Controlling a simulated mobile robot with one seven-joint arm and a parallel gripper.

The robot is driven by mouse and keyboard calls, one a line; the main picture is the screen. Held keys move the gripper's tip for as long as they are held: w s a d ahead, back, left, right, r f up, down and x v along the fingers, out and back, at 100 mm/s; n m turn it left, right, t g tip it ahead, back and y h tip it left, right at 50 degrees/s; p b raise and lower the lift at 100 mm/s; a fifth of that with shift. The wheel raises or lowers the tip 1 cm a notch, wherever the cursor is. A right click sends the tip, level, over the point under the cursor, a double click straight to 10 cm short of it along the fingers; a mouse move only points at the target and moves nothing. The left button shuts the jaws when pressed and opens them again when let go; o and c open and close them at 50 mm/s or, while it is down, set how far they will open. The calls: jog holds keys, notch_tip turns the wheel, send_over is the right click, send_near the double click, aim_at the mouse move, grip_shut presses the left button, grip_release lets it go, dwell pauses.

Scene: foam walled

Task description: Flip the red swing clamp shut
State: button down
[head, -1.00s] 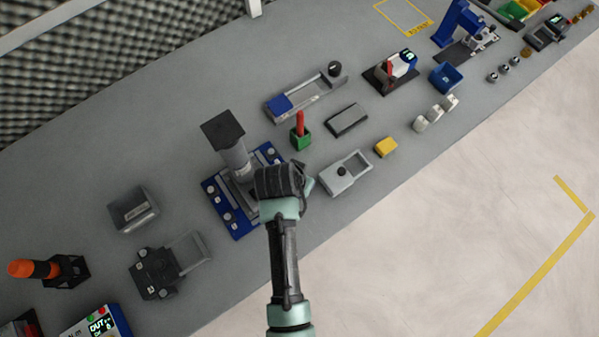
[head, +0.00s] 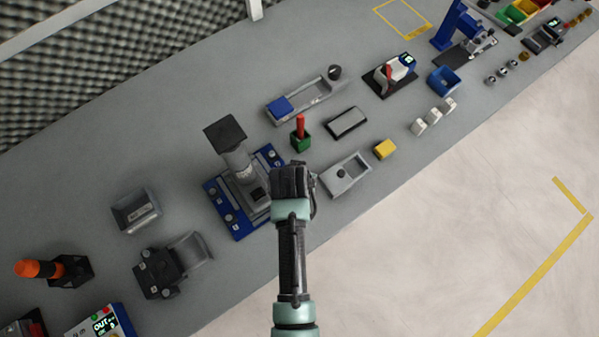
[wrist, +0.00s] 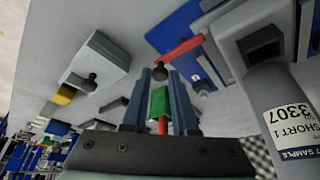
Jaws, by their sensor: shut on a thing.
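The red swing clamp (wrist: 183,49) shows in the wrist view as a red bar beside the blue fixture plate (wrist: 208,62) and the grey fixture. Its free end lies at the tips of my gripper (wrist: 160,74), whose blue-grey fingers are closed on it. In the head view, my gripper (head: 292,182) is at the right edge of the blue plate (head: 228,212) and hides the clamp. A grey cylinder (head: 239,162) stands upright on the fixture; it also shows in the wrist view with a white label (wrist: 292,128).
A green block with a red handle (head: 300,138) stands behind my gripper. The bench's front edge runs near my arm.

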jog(key=c, duration=0.7)
grip_release()
jog(key=shift+r, duration=0.1)
jog(key=v, duration=1.2)
jog(key=shift+s+a+r, duration=0.1)
jog(key=shift+s+r, duration=0.1)
jog(key=shift+r, duration=0.15)
